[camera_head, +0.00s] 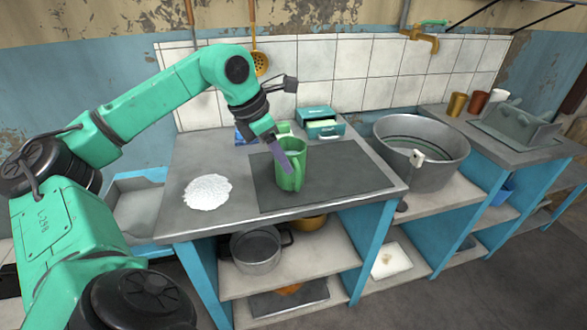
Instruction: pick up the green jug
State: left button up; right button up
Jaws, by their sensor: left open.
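The green jug (295,161) stands upright on a dark mat (345,173) on the grey counter, in the middle of the head view. My left arm reaches in from the left, and my left gripper (281,152) is at the jug's left side, pointing down. The gripper is open; one finger shows in front of the jug's wall near its rim. I cannot tell whether it touches the jug, and the other finger is hard to make out. My right gripper is not in view.
A pile of white powder (207,192) lies left of the mat. A teal box (320,123) stands behind the jug. A large metal basin (422,151) is to the right, with several cups beyond it. A pot (256,250) sits on the shelf below.

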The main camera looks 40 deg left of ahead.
aim_at(298, 190)
pick_arm(q)
jog(key=x, duration=0.6)
jog(key=p+x, duration=0.1)
jog(key=x, duration=0.2)
jog(key=shift+w+d+r, duration=0.1)
jog(key=shift+w+d, duration=0.2)
jog(key=shift+w, duration=0.15)
grip_shut()
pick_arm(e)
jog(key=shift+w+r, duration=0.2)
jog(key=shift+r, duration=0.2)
